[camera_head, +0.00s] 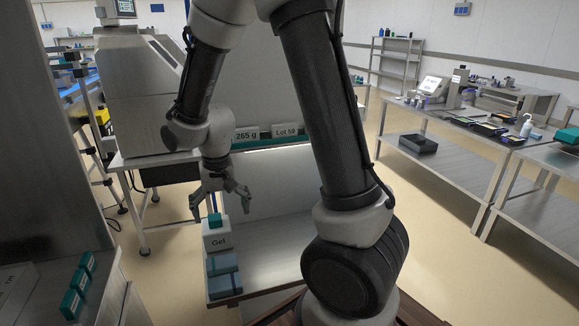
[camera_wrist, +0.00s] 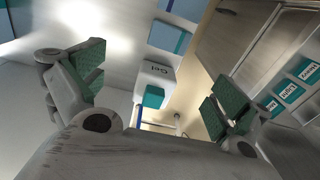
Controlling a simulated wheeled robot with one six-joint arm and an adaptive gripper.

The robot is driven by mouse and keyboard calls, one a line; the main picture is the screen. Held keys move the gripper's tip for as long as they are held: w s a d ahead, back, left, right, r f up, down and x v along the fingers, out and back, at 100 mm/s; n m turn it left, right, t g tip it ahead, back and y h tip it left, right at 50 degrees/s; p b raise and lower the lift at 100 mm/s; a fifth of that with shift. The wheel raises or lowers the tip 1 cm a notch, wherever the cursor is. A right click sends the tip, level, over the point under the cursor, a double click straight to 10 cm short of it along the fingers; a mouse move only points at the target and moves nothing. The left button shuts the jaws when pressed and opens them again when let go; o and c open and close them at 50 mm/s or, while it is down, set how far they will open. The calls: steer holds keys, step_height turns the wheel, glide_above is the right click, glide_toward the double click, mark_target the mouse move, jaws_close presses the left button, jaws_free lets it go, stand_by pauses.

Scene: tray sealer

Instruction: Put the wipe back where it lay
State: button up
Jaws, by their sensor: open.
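Two flat blue squares, which look like folded wipes, lie one in front of the other at the left end of a metal shelf: the rear blue wipe (camera_head: 222,262) and the front blue wipe (camera_head: 224,285). They also show at the top of the wrist view, one nearer (camera_wrist: 165,38) and one at the edge (camera_wrist: 187,7). I cannot tell which is the task's wipe. My gripper (camera_head: 221,206) is open, with nothing between its fingers. It hangs above a white bottle marked Gel (camera_head: 217,239) with a teal cap, just behind the wipes.
The metal shelf (camera_head: 275,255) is bare to the right of the wipes. Signs reading 265 g (camera_head: 247,134) and Lot 59 (camera_head: 285,131) stand behind. Teal boxes (camera_head: 78,285) are at lower left. A bench (camera_head: 460,165) stands at right across open floor.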

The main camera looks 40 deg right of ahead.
steer(key=s+d+r+n+t, duration=0.1)
steer(key=s+d+r, duration=0.25)
steer(key=r, duration=0.25)
steer(key=s+d+r+t, duration=0.1)
steer(key=s+d+r, duration=0.25)
steer(key=r, duration=0.35)
steer(key=s+d+r+n, duration=0.1)
steer(key=s+d+r, duration=0.1)
steer(key=s, duration=0.4)
steer(key=s+d+r+n+t, duration=0.1)
steer(key=s+d+r, duration=0.2)
steer(key=s, duration=0.3)
steer(key=shift+d+r+t, duration=0.25)
steer(key=shift+r+t, duration=0.05)
steer(key=shift+r, duration=0.6)
steer(key=shift+w, duration=0.1)
